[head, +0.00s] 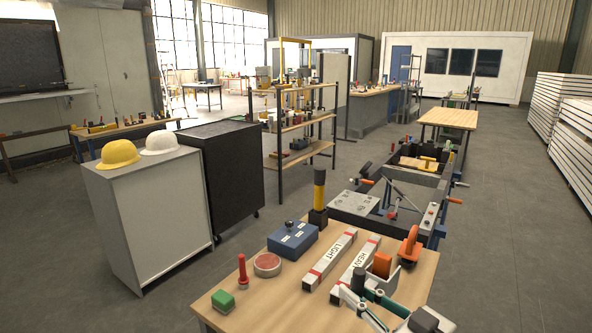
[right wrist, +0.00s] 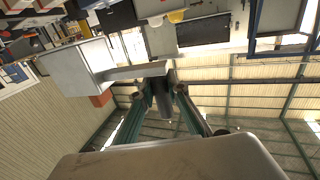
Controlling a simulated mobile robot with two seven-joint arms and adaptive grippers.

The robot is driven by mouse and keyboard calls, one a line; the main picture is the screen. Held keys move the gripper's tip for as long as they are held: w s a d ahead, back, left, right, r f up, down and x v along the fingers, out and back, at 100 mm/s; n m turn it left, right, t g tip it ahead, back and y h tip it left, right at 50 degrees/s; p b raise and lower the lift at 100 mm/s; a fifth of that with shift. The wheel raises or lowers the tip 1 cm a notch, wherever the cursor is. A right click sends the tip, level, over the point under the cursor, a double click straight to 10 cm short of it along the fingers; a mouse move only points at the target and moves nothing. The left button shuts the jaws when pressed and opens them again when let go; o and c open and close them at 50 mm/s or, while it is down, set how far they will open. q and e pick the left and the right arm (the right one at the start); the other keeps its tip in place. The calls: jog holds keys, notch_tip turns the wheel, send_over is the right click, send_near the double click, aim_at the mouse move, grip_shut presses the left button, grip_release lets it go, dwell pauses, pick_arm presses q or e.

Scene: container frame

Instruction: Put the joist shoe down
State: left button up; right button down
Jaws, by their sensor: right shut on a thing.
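The joist shoe (head: 391,283) is a pale grey, folded metal piece at the right front of the wooden workbench (head: 424,272). In the right wrist view the joist shoe (right wrist: 75,72) fills the left side, with a flat arm reaching toward the fingers. My right gripper (head: 366,294) is shut on a dark upright cylinder that looks joined to the shoe; it shows between the fingertips in the right wrist view (right wrist: 162,92). An orange block (head: 381,264) shows at the shoe. I cannot tell whether the shoe touches the bench. My left gripper is not in view.
Bars marked LIGHT (head: 331,259) and HEAVY (head: 356,268) lie left of the gripper. An orange-handled tool (head: 410,244) stands behind it. A blue box (head: 292,241), red-white disc (head: 267,264), red peg (head: 242,270) and green block (head: 222,301) are further left. The front-middle bench is bare.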

jog(key=s+d+f+m+t+h, duration=0.1)
jog(key=s+d+f+m+h, duration=0.2)
jog(key=d+f+h, duration=0.1)
jog(key=s+d+f+m+t+h, duration=0.2)
jog(key=s+d+f+m+h, duration=0.1)
jog(key=d+h, duration=0.3)
jog(key=d+m, duration=0.1)
jog(key=d, duration=0.1)
jog(key=shift+d+f+t+h, duration=0.3)
jog(key=shift+f+h, duration=0.05)
jog(key=shift+h, duration=0.05)
